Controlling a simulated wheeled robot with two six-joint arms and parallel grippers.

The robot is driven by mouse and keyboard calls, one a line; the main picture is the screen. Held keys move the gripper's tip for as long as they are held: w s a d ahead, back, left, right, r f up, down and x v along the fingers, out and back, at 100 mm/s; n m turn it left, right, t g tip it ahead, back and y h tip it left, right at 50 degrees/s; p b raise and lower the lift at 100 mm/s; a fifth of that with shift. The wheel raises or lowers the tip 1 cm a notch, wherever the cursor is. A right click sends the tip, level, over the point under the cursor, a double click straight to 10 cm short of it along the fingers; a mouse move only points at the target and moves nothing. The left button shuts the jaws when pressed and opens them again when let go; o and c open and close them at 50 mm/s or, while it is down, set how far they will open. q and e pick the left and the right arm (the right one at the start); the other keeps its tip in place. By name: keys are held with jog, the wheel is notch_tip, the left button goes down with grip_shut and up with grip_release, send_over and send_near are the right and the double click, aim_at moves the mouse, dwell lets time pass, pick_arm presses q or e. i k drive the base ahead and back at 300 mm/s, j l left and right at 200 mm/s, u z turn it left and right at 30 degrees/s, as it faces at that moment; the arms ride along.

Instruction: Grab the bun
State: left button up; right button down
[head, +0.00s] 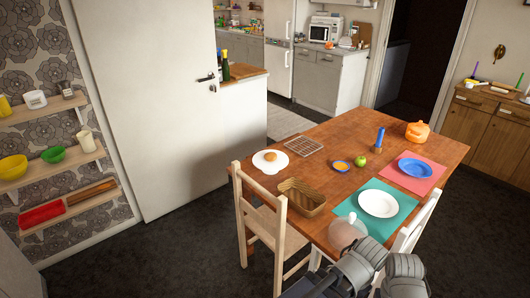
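A small round golden-brown thing, which looks like the bun (270,156), lies on a white, uneven-edged plate or board (262,165) at the left side of the wooden table. Nothing touches it from above. Grey links of my arms show at the bottom edge, right of centre, well in front of the bun and apart from it. I cannot make out the fingertips of either gripper.
The table (331,133) also holds a wire rack (302,146), a woven basket (303,196), a green apple (361,160), an orange pot (417,131) and two place settings. A wooden chair (261,222) stands at its left side. Dark floor lies open at left.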

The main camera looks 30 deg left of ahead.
aim_at(270, 157)
jog(key=j+z, duration=0.1)
jog(key=j, duration=0.6)
jog(key=j+z, duration=0.1)
jog(key=j, duration=0.6)
jog(key=j+z, duration=0.1)
jog(key=j, duration=0.6)
jog(key=k+j+z, duration=0.1)
jog(key=j, duration=0.6)
jog(key=k+j+z, duration=0.1)
jog(key=j, duration=0.6)
